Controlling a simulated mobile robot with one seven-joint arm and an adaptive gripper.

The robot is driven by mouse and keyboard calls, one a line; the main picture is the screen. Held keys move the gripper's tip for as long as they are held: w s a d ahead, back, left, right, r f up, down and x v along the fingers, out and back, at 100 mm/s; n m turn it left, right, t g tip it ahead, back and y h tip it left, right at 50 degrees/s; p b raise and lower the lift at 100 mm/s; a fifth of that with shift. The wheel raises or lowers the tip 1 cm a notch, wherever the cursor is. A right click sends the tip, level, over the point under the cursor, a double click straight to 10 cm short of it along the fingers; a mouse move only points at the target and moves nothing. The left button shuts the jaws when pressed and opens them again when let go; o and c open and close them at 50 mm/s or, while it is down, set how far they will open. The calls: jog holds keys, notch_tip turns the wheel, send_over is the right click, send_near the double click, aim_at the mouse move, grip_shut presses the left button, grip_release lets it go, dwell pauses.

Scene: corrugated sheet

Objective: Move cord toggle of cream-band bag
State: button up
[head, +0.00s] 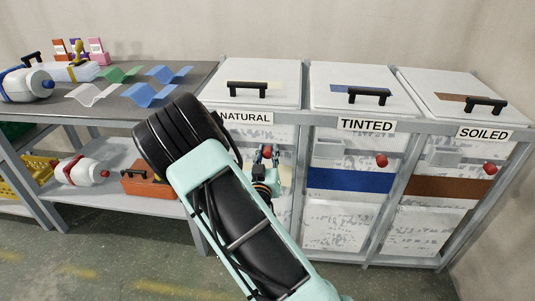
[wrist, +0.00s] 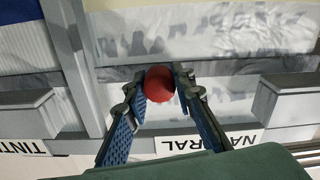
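The cream-band bag is in the left bin, labelled NATURAL (head: 246,118), partly hidden behind my arm. Its cord toggle is a round red ball (wrist: 160,84), which also shows in the head view (head: 267,152). My gripper (wrist: 161,76) reaches in front of this bin, and its two fingers stand on either side of the ball near their tips. The gap is about as wide as the ball, and I cannot tell whether the fingers press on it. The cream band (head: 285,172) is mostly covered by my arm and gripper.
The TINTED bin with a blue band (head: 350,180) and the SOILED bin with a brown band (head: 440,190) stand to the right, with red toggles (head: 381,160) and (head: 489,169). A table (head: 120,103) with wavy sheets stands left; bottles and an orange box (head: 146,185) are nearby.

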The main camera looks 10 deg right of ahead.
jog(key=o, duration=0.5)
jog(key=shift+w, duration=0.1)
jog(key=v, duration=1.2)
jog(key=shift+r, duration=0.15)
